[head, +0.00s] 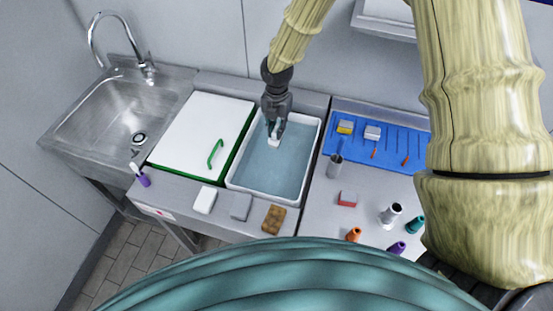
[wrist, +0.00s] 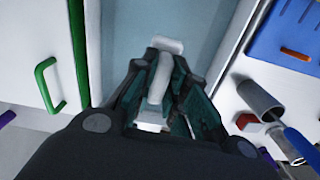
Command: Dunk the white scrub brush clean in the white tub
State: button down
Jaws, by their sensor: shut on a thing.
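The white tub (head: 240,185) holds bluish water and stands in the counter, right of a white board. My gripper (head: 274,134) is over the far part of the tub, pointing down. It is shut on the white scrub brush (head: 274,142), whose pale end shows below the fingers. In the wrist view my gripper (wrist: 158,95) has its fingers on both sides of the brush (wrist: 160,75), with the tub's water (wrist: 135,25) beyond. I cannot tell whether the brush touches the water. The fingers hide part of the brush.
Left are a white board (head: 200,130) with a green handle (head: 215,153) and a sink (head: 125,115). Right is a blue mat (head: 395,140) with small items. A grey cup (head: 334,166) stands close to the tub's right rim. Several blocks and a sponge (head: 273,219) lie in front.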

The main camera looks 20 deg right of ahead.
aim_at(277, 127)
jog(key=shift+r+p, duration=1.45)
jog(key=shift+r, duration=0.6)
jog(key=shift+f, duration=0.1)
